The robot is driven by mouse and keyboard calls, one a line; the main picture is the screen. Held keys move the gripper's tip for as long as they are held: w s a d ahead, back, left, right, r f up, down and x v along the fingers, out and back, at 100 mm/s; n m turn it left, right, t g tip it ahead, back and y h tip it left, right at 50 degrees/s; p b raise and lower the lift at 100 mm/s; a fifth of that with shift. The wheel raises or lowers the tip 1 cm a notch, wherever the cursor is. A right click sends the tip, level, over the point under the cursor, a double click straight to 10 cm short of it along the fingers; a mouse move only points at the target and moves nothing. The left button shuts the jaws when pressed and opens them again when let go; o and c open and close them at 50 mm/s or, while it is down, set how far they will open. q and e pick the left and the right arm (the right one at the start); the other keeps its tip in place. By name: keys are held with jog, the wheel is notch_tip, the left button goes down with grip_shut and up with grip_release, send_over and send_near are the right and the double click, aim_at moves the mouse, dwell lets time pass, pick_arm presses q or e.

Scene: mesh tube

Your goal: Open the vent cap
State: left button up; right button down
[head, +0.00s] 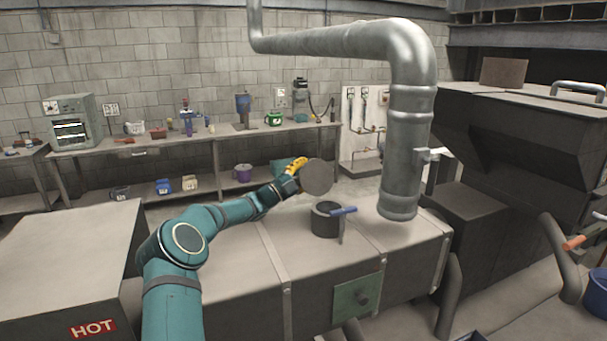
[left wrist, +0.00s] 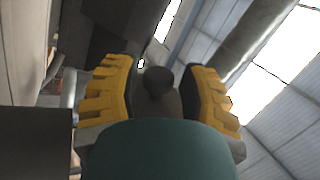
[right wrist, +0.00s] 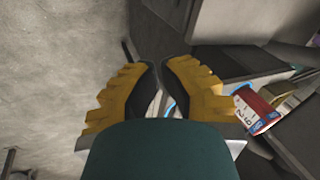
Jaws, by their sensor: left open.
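A round grey disc, which looks like the vent cap (head: 317,177), stands tilted up above a short dark pipe stub (head: 326,224) on the long metal duct. I cannot tell whether it is joined to the stub. A blue-handled lever (head: 343,211) sits at the stub's right side. My left gripper (head: 293,164) is at the disc's upper left, its fingers partly hidden. In the left wrist view, my open left gripper (left wrist: 163,68) has a dark round knob (left wrist: 158,80) between its fingers; contact is unclear. My right gripper (right wrist: 161,65) shows only in the right wrist view, its fingertips together and empty.
A large silver pipe (head: 400,150) comes down to the duct right of the stub. A dark hopper (head: 500,130) stands at the right. A workbench (head: 225,134) with tools runs along the back wall. A box marked HOT (head: 92,329) is at front left.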

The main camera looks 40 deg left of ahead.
pick_arm(q)
jog(key=s+a+f, duration=0.1)
jog(key=s+a, duration=0.1)
jog(key=s, duration=0.6)
jog(key=s+a, duration=0.3)
jog(key=s, duration=0.4)
jog(key=shift+s+a+f, duration=0.15)
jog(key=shift+s+f, duration=0.2)
jog(key=shift+f, duration=0.1)
